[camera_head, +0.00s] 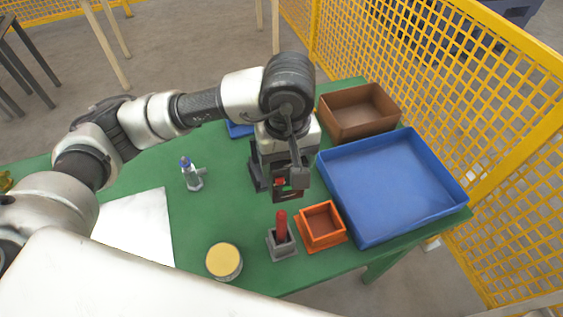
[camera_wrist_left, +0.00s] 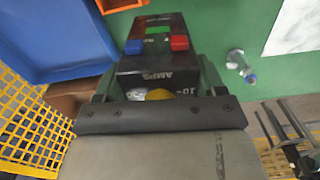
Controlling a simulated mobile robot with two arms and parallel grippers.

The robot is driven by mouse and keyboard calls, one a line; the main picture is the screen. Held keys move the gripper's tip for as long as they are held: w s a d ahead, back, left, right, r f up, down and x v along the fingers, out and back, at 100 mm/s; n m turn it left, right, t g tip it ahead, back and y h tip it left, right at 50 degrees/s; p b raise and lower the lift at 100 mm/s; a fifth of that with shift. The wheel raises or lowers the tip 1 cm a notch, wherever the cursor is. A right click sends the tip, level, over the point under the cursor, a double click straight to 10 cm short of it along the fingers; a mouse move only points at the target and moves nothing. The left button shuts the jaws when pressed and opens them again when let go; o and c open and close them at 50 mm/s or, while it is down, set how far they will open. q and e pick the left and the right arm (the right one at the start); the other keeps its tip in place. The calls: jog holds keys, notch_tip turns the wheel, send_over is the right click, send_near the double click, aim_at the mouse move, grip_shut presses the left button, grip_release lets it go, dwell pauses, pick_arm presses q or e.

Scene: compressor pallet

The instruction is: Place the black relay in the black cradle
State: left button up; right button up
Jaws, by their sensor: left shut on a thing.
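My left gripper (camera_head: 280,182) is shut on the black relay. The relay (camera_wrist_left: 152,58) is a black box in the left wrist view, with a red and a blue block, a green patch and the letters AMPS on it. It sits between the two fingers. In the head view the relay shows only partly, dark with a bit of red, beneath the wrist. I cannot tell whether it touches the table. I cannot make out a black cradle in either view. My right gripper is not in view.
On the green table (camera_head: 225,215) are an orange square tray (camera_head: 343,238), a grey holder (camera_head: 283,248) with a red handle, a yellow-topped can (camera_head: 224,262), a grey-blue fitting (camera_head: 193,176), a large blue tray (camera_head: 395,185) and a brown box (camera_head: 360,118). Yellow mesh fencing (camera_head: 480,110) stands behind.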

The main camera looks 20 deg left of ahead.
pick_arm(q)
jog(key=f, duration=0.2)
jog(key=shift+s+d+f+n, duration=0.25)
jog(key=shift+d+f+n, duration=0.1)
jog(key=shift+d+n, duration=0.05)
jog(key=shift+w+f, duration=0.2)
jog(key=shift+f, duration=0.1)
jog(key=w+a+f+p, duration=0.2)
jog(key=w+a+f, duration=0.5)
jog(key=w, duration=0.4)
jog(key=shift+w+a+f+p, duration=0.2)
jog(key=shift+a+f+p, duration=0.15)
jog(key=shift+f, duration=0.1)
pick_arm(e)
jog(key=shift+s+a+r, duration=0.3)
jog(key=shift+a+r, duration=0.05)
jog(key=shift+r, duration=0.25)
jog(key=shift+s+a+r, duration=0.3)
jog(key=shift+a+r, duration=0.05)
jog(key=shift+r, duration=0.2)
pick_arm(q)
jog(key=shift+d, duration=0.1)
jog(key=shift+f, duration=0.15)
jog(key=o, duration=1.2)
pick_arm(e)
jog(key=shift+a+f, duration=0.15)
